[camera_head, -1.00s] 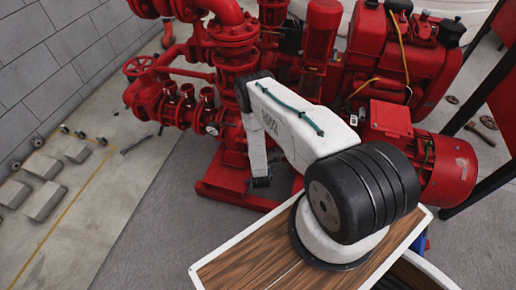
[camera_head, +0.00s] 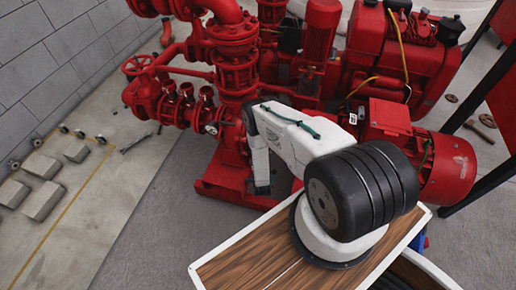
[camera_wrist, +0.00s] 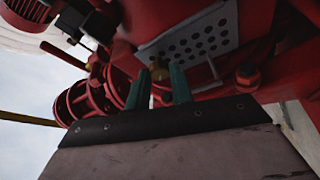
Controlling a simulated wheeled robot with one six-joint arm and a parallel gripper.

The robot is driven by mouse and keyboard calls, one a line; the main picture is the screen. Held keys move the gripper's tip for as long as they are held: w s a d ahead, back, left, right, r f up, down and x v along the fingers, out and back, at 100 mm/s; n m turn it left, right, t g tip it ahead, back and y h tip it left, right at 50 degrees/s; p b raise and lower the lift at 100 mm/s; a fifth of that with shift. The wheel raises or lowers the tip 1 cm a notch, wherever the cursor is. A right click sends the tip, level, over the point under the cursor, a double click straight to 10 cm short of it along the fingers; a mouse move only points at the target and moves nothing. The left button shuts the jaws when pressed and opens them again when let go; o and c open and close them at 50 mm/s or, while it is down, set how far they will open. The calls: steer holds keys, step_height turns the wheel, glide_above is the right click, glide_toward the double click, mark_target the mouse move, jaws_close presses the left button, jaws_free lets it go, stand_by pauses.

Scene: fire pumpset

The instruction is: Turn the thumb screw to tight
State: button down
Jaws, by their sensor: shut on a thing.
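In the wrist view, my gripper (camera_wrist: 160,78) shows as two green fingers pointing at the red pump machinery. A small brass-coloured piece, which looks like the thumb screw (camera_wrist: 160,69), sits between the fingertips. The fingers are shut on it. Its lower part is hidden by shade and the fingers, and I cannot read whether it is loose or tight. In the head view, the gripper and the screw are hidden behind my arm and the pumpset.
A grey perforated plate (camera_wrist: 190,35) lies just behind the fingertips. A red knob-like part (camera_wrist: 248,76) and a thin metal rod (camera_wrist: 212,68) are close on the right. The red pumpset (camera_head: 235,90) surrounds the work area. Grey blocks (camera_head: 42,200) lie on the floor at left.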

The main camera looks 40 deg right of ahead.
steer(key=m+h, duration=0.1)
steer(key=m, duration=0.1)
steer(key=m+h, duration=0.1)
steer(key=m, duration=0.1)
steer(key=m+h, duration=0.1)
steer(key=m, duration=0.2)
steer(key=shift+f, duration=0.25)
steer(key=shift+m+h, duration=0.3)
steer(key=shift+m, duration=0.1)
steer(key=c, duration=1.2)
jaws_free()
steer(key=shift+w+r, duration=0.1)
